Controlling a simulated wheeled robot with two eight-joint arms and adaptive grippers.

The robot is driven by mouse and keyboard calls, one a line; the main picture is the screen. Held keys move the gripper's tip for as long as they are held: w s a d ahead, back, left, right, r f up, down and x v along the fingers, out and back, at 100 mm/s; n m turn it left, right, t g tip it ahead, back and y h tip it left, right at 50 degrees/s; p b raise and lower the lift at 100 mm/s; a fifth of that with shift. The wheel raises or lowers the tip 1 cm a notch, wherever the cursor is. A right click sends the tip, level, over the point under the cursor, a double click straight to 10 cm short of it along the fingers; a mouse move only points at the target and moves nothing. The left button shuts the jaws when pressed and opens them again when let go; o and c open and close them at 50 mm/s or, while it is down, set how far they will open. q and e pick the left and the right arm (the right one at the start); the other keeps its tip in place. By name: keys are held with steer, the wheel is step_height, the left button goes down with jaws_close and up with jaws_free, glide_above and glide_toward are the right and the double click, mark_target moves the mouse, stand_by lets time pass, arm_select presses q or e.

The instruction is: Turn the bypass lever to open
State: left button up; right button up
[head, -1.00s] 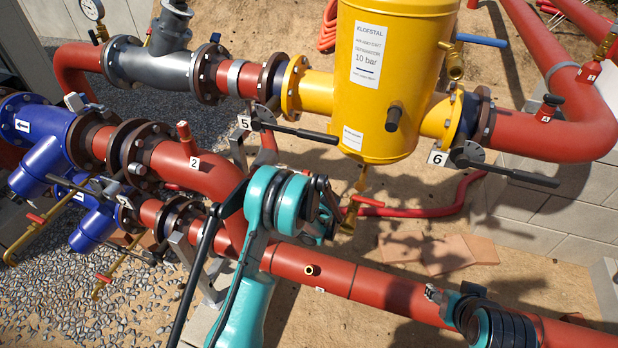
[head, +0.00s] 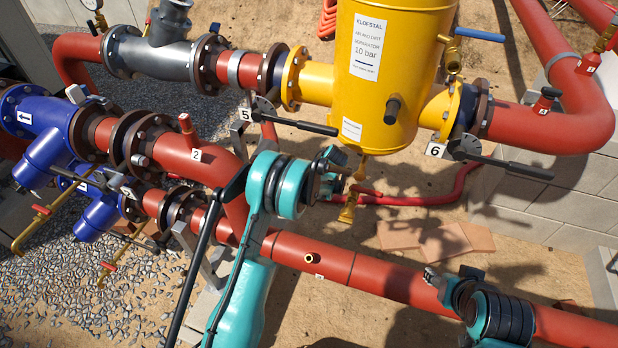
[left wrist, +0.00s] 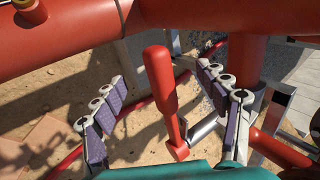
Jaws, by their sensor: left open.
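The bypass lever, which I take to be the red-handled lever (left wrist: 160,80), stands out in the left wrist view. Its thick handle narrows to a flat stem running down to a small red block. My left gripper (left wrist: 163,92) is open, with purple-padded fingers on both sides of the handle. A gap shows on each side; I cannot tell the depth between fingers and handle.
A red pipe (head: 385,278) with a brass fitting (head: 309,258) crosses beneath both arms. A yellow separator tank (head: 380,90) stands behind. Black-handled valves labelled 5 (head: 290,122) and 6 (head: 510,167) flank it. Blue fittings (head: 45,125) stand at left. Sandy ground shows between pipes.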

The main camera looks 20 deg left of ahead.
arm_select(q)
steer(key=p+v, duration=0.2)
steer(key=v, duration=0.5)
stand_by(0.3)
steer(key=v, duration=1.2)
steer(key=s+a+r+t+h, duration=0.1)
steer(key=s+a+r+h, duration=0.1)
steer(key=s+r, duration=0.35)
steer(key=s+d+r+t+h+b, duration=0.1)
steer(key=s+t+h, duration=0.3)
steer(key=s, duration=2)
steer(key=shift+s+r+t+h+b, duration=0.25)
steer(key=shift+t+b, duration=0.35)
steer(key=shift+t, duration=0.3)
